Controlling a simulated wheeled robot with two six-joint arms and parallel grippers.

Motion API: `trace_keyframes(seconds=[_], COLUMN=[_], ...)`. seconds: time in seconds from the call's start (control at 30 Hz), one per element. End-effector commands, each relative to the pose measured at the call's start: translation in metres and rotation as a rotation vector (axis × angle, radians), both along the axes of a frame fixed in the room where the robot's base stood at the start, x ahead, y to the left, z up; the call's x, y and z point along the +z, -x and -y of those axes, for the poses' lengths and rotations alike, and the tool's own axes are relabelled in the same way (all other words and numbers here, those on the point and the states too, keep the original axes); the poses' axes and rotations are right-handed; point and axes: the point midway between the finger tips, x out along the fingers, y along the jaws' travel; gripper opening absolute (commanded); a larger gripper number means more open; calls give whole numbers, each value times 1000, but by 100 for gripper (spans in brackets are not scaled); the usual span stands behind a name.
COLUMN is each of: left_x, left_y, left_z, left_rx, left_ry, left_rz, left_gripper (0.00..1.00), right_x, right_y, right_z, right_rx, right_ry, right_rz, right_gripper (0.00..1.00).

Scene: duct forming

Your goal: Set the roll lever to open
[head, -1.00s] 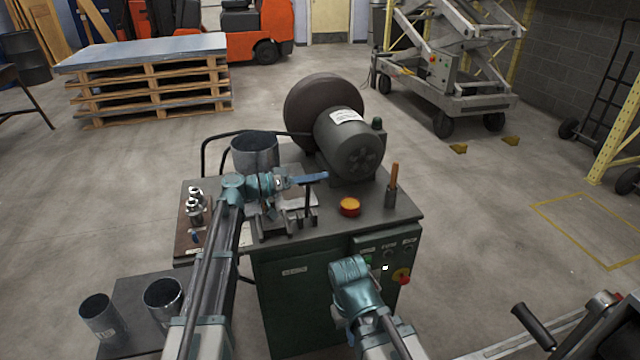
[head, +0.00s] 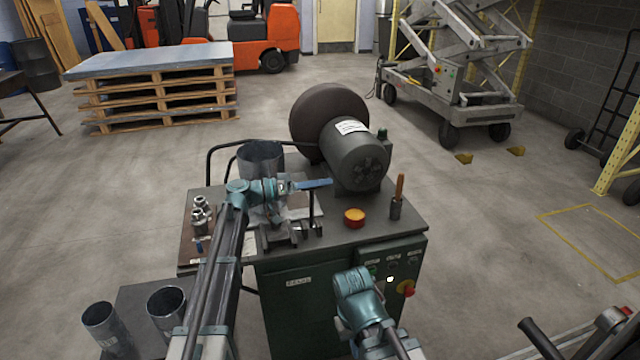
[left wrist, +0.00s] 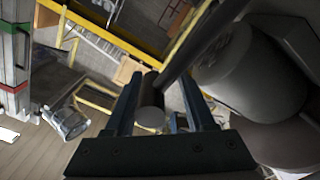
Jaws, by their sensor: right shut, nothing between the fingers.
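The roll lever (head: 311,207) is a thin dark upright bar on the front of the green machine's top. Its upper end is at my left gripper (head: 315,184), which reaches over the machine from the left. In the left wrist view, a dark cylindrical handle end with a grey face (left wrist: 151,115) lies between the two spread fingers, nearer the left one, with a gap on the right. My right gripper (head: 352,284) is low in front of the machine's control panel, shut and empty. Its fingertips are hard to make out.
Two more ducts (head: 165,305) stand at the lower left. A red stop knob (head: 405,288) is near my right gripper.

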Motion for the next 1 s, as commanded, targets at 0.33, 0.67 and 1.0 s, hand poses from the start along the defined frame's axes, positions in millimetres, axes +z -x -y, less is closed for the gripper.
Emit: trace_keyframes(seconds=[0.33, 0.67, 1.0], left_x=[1, 1, 1], left_y=[2, 19, 38], left_z=[-2, -57, -115], left_rx=[0, 4, 2], left_ry=[3, 4, 3], left_rz=[0, 0, 0], left_gripper=[59, 59, 59], right_x=[1, 1, 1], right_y=[0, 0, 0], right_z=[0, 0, 0], right_rx=[0, 0, 0], right_ry=[0, 0, 0], right_rz=[0, 0, 0], right_gripper=[0, 0, 0])
